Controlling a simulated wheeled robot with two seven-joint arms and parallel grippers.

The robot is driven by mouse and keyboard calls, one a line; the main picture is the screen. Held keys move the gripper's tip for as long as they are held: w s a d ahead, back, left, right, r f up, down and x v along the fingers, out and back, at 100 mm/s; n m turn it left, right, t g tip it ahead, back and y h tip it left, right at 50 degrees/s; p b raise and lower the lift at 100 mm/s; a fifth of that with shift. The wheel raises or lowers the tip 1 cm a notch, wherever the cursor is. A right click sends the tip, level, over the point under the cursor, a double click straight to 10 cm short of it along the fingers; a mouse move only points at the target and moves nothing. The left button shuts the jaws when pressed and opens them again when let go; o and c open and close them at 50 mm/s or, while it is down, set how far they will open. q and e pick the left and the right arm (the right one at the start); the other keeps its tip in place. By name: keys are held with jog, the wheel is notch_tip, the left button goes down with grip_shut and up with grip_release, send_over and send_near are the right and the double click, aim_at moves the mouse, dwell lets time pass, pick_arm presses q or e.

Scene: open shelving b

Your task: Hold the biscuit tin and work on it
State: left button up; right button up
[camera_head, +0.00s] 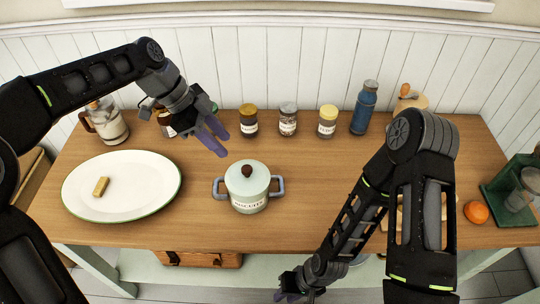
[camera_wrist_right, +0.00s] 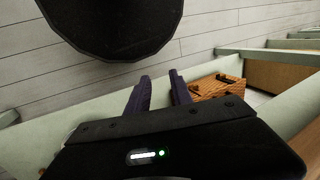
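The biscuit tin (camera_head: 248,192) is a pale green lidded pot with two grey side handles, a dark knob and a label. It stands upright on the wooden tabletop near the middle, lid on. My left gripper (camera_head: 214,138) is above the table, up and left of the tin, apart from it, with its purple fingers spread and nothing between them. My right gripper (camera_head: 288,294) is low, in front of the table's front edge and away from the tin. The right wrist view shows its two fingers (camera_wrist_right: 158,92) apart and empty.
A white oval platter (camera_head: 135,205) with a small tan block (camera_head: 101,187) lies left. Several jars, including a yellow-lidded one (camera_head: 327,122), and a blue bottle (camera_head: 364,108) stand at the back. An orange (camera_head: 476,212) is at right.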

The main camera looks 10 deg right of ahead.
jog(key=s+d+f+n+g, duration=0.2)
jog(key=s+d+n+g, duration=0.1)
jog(key=s+n, duration=0.15)
notch_tip(320, 180, up, 33)
jog(key=t+y, duration=0.2)
jog(key=t, duration=0.3)
send_over(262, 182)
jog(key=s+a, duration=0.4)
jog(key=s, duration=0.2)
jog(key=w+d+f, duration=0.1)
jog(key=w, duration=0.1)
jog(key=w+d+f+m+h, duration=0.1)
jog(key=d, duration=0.1)
jog(key=w+d+f+m+h, duration=0.1)
jog(key=w+d, duration=0.1)
jog(key=shift+w+d+f+g, duration=0.15)
jog(key=shift+w+d+g, duration=0.1)
jog(key=shift+w+g, duration=0.15)
jog(key=w+d+f+m+h, duration=0.2)
jog(key=w+d, duration=0.1)
jog(key=d, duration=0.2)
jog(key=shift+d+g, duration=0.35)
jog(key=shift+g, duration=0.05)
